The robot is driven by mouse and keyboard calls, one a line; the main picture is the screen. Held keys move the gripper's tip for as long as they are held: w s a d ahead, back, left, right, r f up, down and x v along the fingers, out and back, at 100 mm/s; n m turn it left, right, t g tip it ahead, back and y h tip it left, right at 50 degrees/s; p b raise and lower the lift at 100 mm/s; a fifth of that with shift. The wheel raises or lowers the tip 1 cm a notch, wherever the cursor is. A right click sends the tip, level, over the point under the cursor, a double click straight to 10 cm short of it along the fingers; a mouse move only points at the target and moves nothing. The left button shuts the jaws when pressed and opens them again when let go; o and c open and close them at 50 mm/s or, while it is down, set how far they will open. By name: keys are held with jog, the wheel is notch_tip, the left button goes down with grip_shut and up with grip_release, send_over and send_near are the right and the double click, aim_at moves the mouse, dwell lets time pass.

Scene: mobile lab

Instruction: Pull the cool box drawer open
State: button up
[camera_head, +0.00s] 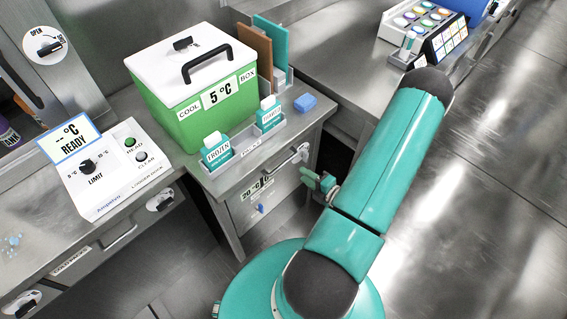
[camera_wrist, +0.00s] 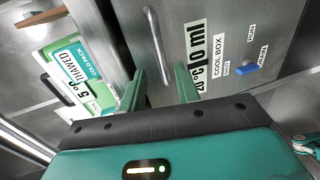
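The cool box (camera_head: 195,95) is a green box with a white lid and black handle, standing on a steel cabinet. The drawer front (camera_head: 278,190) below it looks flush with the cabinet; its metal bar handle (camera_head: 290,159) also shows in the wrist view (camera_wrist: 157,45). The wrist view shows a "COOL BOX" label (camera_wrist: 218,48) on this front. My gripper (camera_head: 320,184) is just in front of the handle. In the wrist view its two green fingers (camera_wrist: 161,88) are apart, with the handle's lower end between them in the picture. I cannot tell whether they touch it.
Frozen and thawed cold packs (camera_head: 217,151) stand in a rack on the cabinet top beside a blue block (camera_head: 305,102). A control panel (camera_head: 118,168) reading "READY" sits at left. A blue pointer (camera_wrist: 245,70) sticks out from the drawer front. Open floor lies at right.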

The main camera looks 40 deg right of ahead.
aim_at(285, 161)
jog(key=x, duration=1)
jog(key=shift+w+a, duration=0.1)
jog(key=shift+w, duration=0.2)
grip_shut()
